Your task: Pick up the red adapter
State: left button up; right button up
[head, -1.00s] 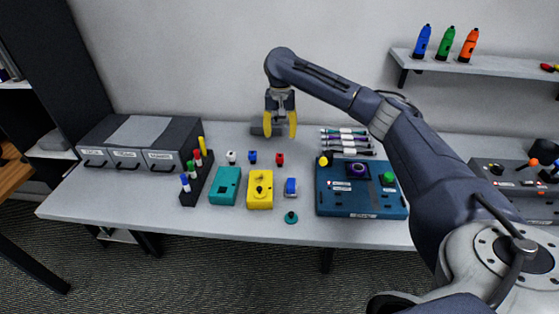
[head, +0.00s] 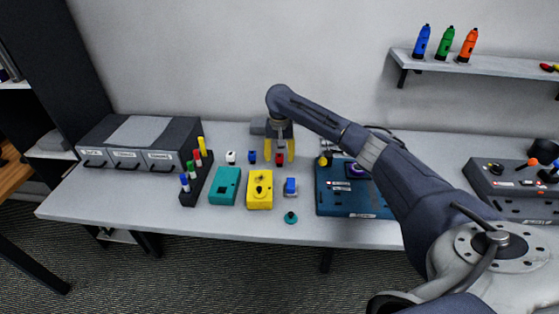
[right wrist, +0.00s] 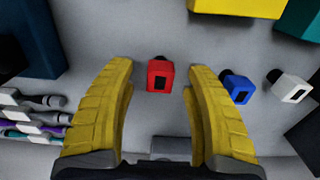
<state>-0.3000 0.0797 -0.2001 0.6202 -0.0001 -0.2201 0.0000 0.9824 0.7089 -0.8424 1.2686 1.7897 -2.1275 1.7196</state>
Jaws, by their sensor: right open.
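The red adapter (head: 280,159) lies on the table behind the yellow box, and it also shows as a red block with a dark end in the right wrist view (right wrist: 160,76). My right gripper (head: 279,158) points down over it with yellow fingers open. In the right wrist view my right gripper (right wrist: 160,74) has the red adapter between its fingertips, with a gap on each side. I cannot tell the exact height of the fingertips above the table. My left gripper is not in view.
A blue adapter (head: 252,157) and a white adapter (head: 231,157) stand to the left. A yellow box (head: 259,202) and a teal box (head: 225,188) are in front. A dark blue panel (head: 345,203) lies to the right, partly behind my right arm.

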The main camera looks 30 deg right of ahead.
jog(key=shift+f, duration=1.1)
jog(key=shift+c, duration=0.4)
grip_shut()
